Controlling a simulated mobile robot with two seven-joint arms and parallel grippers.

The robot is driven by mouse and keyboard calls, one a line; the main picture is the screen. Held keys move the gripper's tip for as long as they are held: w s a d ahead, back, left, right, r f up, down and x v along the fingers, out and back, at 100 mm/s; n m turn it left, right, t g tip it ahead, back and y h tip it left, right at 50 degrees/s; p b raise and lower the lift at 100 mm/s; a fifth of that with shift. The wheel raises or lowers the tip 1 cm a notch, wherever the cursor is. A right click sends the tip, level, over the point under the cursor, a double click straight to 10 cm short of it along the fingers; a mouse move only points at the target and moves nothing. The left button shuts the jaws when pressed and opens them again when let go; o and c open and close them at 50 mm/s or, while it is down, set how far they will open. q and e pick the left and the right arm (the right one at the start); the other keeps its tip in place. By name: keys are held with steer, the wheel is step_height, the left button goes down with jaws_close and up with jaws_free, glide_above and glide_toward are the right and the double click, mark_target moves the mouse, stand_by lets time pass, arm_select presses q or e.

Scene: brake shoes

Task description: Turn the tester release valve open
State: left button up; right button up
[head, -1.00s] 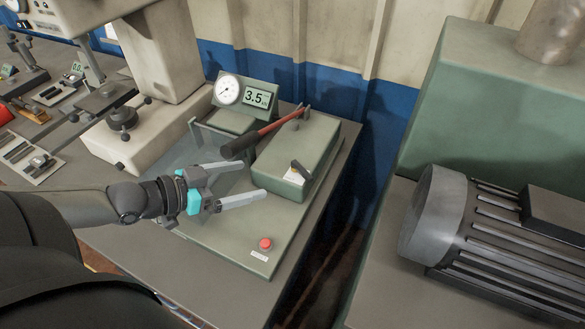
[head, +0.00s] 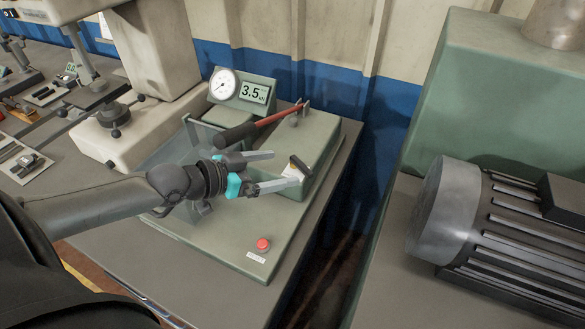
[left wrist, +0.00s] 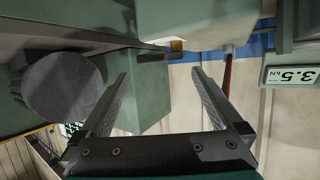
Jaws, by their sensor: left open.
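The release valve's black lever handle (head: 301,165) is on the right side of the green tester housing (head: 312,140), beside a white label. My left gripper (head: 285,168) is open and empty. Its fingertips are close to the valve, one near the label and one just below it; I cannot tell whether they touch. In the left wrist view, the open fingers (left wrist: 160,72) point toward the housing, with a dark bar and a small yellow patch (left wrist: 176,45), apparently at the valve, ahead between them. My right gripper is not in view.
The tester has a dial gauge (head: 223,84), a display (head: 255,92) reading 3.5, a red pump lever (head: 278,117) with black grip, and a red button (head: 263,244). A large motor (head: 500,215) stands right, across a gap. A cream machine (head: 140,120) stands left.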

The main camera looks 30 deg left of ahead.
mark_target(301, 164)
arm_select(q)
steer(key=shift+b+x, duration=0.7)
steer(key=shift+x, duration=1.8)
steer(key=c, duration=1)
